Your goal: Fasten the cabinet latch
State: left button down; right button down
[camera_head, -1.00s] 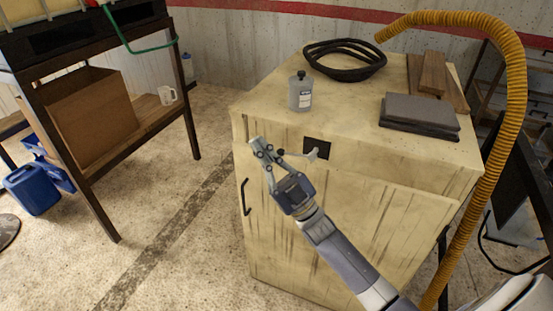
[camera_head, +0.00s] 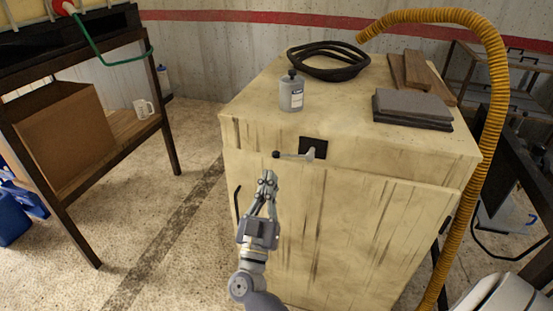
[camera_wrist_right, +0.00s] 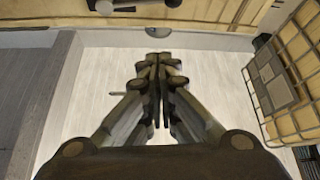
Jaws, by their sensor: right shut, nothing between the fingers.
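The cabinet (camera_head: 370,215) is a worn cream box with a door on its front. Its latch has a dark square plate (camera_head: 316,144) near the top of the front. A light lever (camera_head: 296,155) reaches left from the plate, roughly level, and ends in a black knob (camera_head: 276,154). My right gripper (camera_head: 267,176) is shut and empty, just below and left of the knob, apart from it in the picture. In the right wrist view the shut fingers (camera_wrist_right: 158,62) point toward the cabinet, and the lever (camera_wrist_right: 135,4) shows at the top edge. My left gripper is not in view.
A black door handle (camera_head: 238,202) is on the door's left side. A grey bottle (camera_head: 291,95), a coiled black hose (camera_head: 328,62), boards and dark slabs (camera_head: 412,107) lie on top. A yellow hose (camera_head: 497,110) hangs at the right. A rack stands at the left; floor between is clear.

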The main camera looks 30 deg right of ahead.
jog(key=shift+d, duration=0.1)
notch_tip(320, 180, up, 5)
jog(key=p, duration=0.4)
send_over(279, 152)
jog(key=s+a, duration=0.3)
jog(key=s, duration=0.1)
jog(key=shift+w+d+f, duration=0.2)
jog(key=shift+d+f, duration=0.05)
jog(key=shift+f, duration=0.3)
jog(key=shift+w+d+f, duration=0.2)
jog(key=shift+d+f, duration=0.05)
jog(key=shift+f, duration=0.3)
jog(key=shift+d+f, duration=0.15)
jog(key=shift+f, duration=0.7)
jog(key=shift+w+f, duration=0.1)
